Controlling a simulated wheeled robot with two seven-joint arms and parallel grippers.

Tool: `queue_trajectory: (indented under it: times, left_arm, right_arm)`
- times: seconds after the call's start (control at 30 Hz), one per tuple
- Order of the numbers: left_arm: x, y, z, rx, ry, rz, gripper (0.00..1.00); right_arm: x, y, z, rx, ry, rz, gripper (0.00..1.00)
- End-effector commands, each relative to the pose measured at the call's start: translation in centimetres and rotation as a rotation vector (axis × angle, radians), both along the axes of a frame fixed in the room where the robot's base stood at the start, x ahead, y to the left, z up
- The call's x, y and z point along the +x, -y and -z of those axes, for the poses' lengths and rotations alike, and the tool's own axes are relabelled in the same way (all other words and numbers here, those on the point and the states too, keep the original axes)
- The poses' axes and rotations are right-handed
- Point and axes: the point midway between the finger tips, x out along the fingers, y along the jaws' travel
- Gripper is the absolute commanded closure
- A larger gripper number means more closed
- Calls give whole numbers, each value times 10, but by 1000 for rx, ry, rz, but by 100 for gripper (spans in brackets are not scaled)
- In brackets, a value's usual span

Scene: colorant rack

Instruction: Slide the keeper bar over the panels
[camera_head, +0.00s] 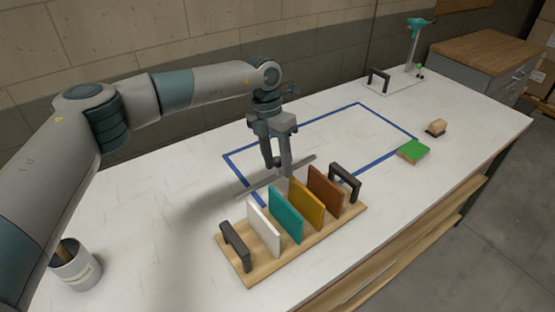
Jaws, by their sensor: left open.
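A wooden rack (265,272) stands on the white table with dark brackets at both ends, the near-left one (235,244) and the far-right one (346,178). Upright panels stand in it: white (263,229), teal (286,212), yellow (307,202) and brown (326,187). A thin grey keeper bar (246,191) lies behind the panels, roughly along the rack, not over them. My left gripper (278,170) points down at the bar's middle, fingers apart. The fingers hide part of the bar; I cannot tell whether they touch it. My right gripper is out of view.
Blue tape (290,129) outlines a rectangle behind the rack. A green block (412,150) and a small tan-topped block (436,128) lie to the right. A grey can (76,268) stands at left. A stand with a teal top (415,45) is at the back.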

Motion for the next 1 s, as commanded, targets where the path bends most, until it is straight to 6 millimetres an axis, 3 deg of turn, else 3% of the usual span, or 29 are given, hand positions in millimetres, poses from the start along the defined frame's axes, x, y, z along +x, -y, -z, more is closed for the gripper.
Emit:
queue_trajectory:
  times: [0.23, 0.43, 0.67, 1.0]
  left_arm:
    - [0, 0, 1, 0, 0, 0, 57]
    - [0, 0, 0, 0, 0, 0, 100]
    - [-5, 4, 2, 0, -1, 3, 100]
    - [-46, 34, 4, -1, 0, 5, 100]
  right_arm:
    - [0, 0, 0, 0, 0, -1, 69]
    - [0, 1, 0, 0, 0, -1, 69]
    - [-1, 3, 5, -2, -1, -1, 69]
    - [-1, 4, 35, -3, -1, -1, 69]
